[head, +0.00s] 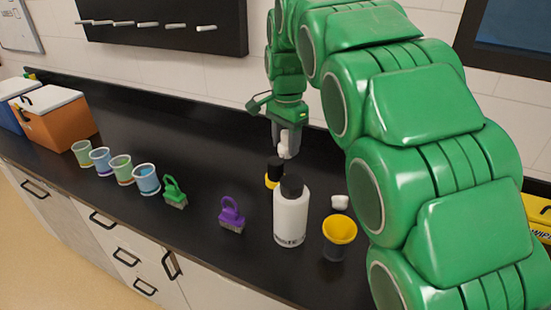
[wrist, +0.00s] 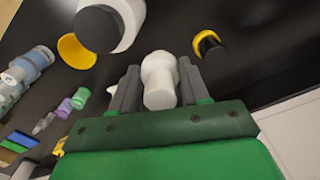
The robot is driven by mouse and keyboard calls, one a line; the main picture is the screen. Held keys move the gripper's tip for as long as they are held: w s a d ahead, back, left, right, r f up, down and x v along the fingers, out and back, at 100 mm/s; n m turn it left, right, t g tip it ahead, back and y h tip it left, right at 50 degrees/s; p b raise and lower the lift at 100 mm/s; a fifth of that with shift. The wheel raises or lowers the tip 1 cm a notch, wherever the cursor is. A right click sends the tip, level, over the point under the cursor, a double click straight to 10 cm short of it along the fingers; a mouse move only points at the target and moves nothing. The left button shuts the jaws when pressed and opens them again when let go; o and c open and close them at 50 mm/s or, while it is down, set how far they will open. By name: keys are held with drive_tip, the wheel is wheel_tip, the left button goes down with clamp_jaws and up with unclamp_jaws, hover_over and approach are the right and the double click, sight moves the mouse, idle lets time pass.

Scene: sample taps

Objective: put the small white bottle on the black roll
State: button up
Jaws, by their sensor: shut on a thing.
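My gripper (head: 286,146) is shut on the small white bottle (head: 285,147) and holds it above the counter. In the wrist view, the bottle (wrist: 160,80) sits between the two grey fingers (wrist: 158,88). A black and yellow round thing, which looks like the black roll (head: 276,166), stands on the counter below and a little left of the bottle. A large white bottle with a black cap partly hides it. In the wrist view the roll (wrist: 209,46) is to the right of the held bottle and apart from it.
The large white bottle (head: 291,217) stands in front of the roll. A yellow-topped cup (head: 339,231) and a small white thing (head: 340,202) are to its right. A purple brush (head: 232,214), green brush (head: 174,192) and several cups are left. The counter behind the brushes is clear.

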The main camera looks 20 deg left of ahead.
drive_tip(key=w+a+f, duration=0.4)
drive_tip(key=w+a, duration=0.1)
drive_tip(key=w, duration=0.2)
hover_over(275, 160)
drive_tip(key=shift+s+d+f, duration=0.15)
drive_tip(key=shift+f, duration=1.2)
drive_tip(key=shift+s+d+f, duration=0.1)
drive_tip(key=shift+s+f, duration=0.05)
drive_tip(key=shift+f, duration=1.2)
drive_tip(key=shift+w+a+f, duration=0.2)
drive_tip(key=shift+f, duration=1.55)
drive_tip(key=shift+f, duration=0.1)
drive_tip(key=o, duration=1.1)
drive_tip(key=shift+c, duration=0.2)
